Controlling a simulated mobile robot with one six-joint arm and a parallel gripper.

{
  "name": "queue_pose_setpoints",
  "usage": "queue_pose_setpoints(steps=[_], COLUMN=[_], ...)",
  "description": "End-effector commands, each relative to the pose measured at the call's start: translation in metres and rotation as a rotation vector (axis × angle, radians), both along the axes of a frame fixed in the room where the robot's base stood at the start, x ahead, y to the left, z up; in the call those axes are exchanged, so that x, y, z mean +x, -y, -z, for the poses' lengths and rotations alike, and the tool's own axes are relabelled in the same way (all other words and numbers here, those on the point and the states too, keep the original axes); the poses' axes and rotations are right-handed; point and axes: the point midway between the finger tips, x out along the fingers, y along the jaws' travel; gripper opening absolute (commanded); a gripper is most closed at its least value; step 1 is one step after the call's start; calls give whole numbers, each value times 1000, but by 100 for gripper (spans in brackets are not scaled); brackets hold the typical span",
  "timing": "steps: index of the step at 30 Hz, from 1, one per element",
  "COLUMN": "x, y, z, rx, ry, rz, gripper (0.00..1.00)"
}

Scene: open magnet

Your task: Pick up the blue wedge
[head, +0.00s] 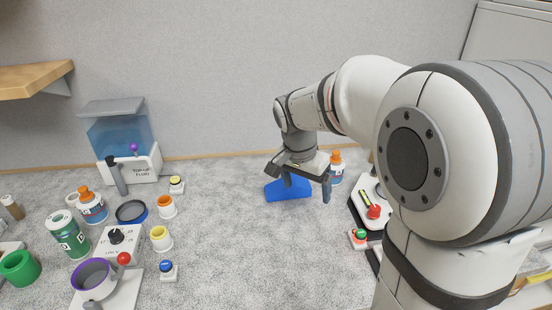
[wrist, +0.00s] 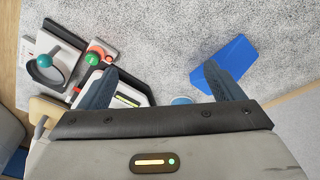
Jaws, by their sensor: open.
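The blue wedge (head: 287,191) lies on the grey speckled surface near the back wall in the head view. My gripper (head: 307,193) is above and in front of it, and part of the wedge is hidden behind a finger. In the wrist view the blue wedge (wrist: 225,66) is at the upper right, partly covered by the right finger. My gripper (wrist: 163,80) has its fingers spread wide apart, with nothing between them. The wedge is not centred between the fingers.
A white-and-orange bottle (head: 336,168) stands just right of my gripper. A device with a red knob (head: 374,211) and a green button (head: 360,236) are further right. A fluid dispenser (head: 125,140), cups and bottles fill the left. The middle front is clear.

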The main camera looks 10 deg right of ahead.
Motion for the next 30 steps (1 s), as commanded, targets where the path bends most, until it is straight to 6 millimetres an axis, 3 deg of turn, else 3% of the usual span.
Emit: queue_pose_setpoints(steps=[3, 9, 15, 21, 30], x=[43, 105, 145, 160, 160], y=[-6, -17, -26, -29, -17], z=[4, 22, 42, 54, 82], rx=[-35, -98, -146, -165, -167], ry=[7, 57, 116, 146, 148], rz=[169, 454, 659, 745, 751], gripper=[87, 87, 87, 87, 87])
